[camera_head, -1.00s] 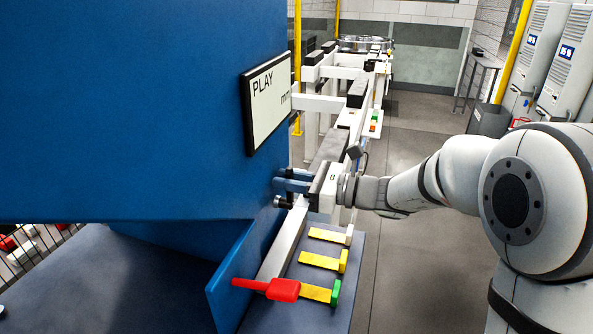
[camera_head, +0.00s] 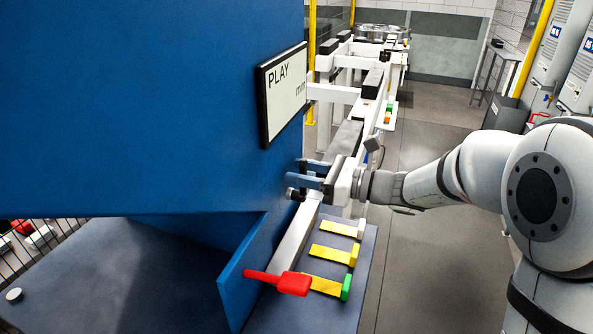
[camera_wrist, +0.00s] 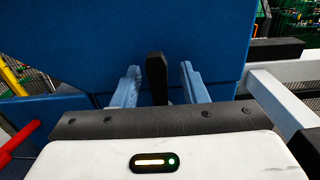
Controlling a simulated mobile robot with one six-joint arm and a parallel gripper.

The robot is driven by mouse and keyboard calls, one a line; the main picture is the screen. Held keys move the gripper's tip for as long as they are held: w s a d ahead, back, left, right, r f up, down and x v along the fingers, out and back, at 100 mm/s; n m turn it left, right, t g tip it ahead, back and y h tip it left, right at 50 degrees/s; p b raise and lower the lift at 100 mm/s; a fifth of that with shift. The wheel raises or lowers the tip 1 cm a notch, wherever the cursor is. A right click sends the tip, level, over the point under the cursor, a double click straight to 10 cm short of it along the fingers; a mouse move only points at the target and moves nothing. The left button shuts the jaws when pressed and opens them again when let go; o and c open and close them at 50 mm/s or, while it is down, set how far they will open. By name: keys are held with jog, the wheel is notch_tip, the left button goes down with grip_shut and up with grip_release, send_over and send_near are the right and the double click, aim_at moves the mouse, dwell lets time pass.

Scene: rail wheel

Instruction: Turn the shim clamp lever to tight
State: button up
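My gripper (camera_head: 298,172) is close to the blue housing (camera_head: 160,100), left of my forearm. Its two blue-grey fingers are apart in the wrist view (camera_wrist: 160,72). An upright black bar (camera_wrist: 156,80), possibly the clamp lever, stands between them with gaps on both sides; no grip on it shows. A black round end (camera_head: 293,193) shows beside the lower finger in the head view. A red handle (camera_head: 292,284) with a thin red rod lies nearer, by the yellow shims; it is apart from my gripper. No tight or loose marking is readable.
Yellow shims (camera_head: 331,254) with white, yellow and green ends lie on the grey bench (camera_head: 270,318). A sign reading PLAY (camera_head: 284,92) hangs on the blue housing. A blue plate (camera_head: 240,275) stands beside the red handle. The floor (camera_head: 435,260) on the right is clear.

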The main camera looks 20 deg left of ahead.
aim_at(306, 173)
jog(key=d+b, duration=0.2)
jog(key=d, duration=0.5)
jog(key=shift+w+d, duration=0.15)
jog(key=shift+d, duration=0.25)
jog(key=s+d+f+n+h+b, duration=0.1)
jog(key=s+d+f+n+h, duration=0.35)
jog(key=s, duration=0.35)
jog(key=s+d+f+n+t+h, duration=0.1)
jog(key=s+d+f+n+h, duration=0.1)
jog(key=d, duration=0.6)
jog(key=s+d+f+n+t+h, duration=0.2)
jog(key=s+d+f+n+h, duration=0.1)
jog(key=d+n+h, duration=0.4)
jog(key=s+d+f+n+t+h+b, duration=0.1)
jog(key=s+d+n+h, duration=0.3)
jog(key=d, duration=0.4)
jog(key=shift+d+f, duration=0.3)
jog(key=shift+f, duration=0.4)
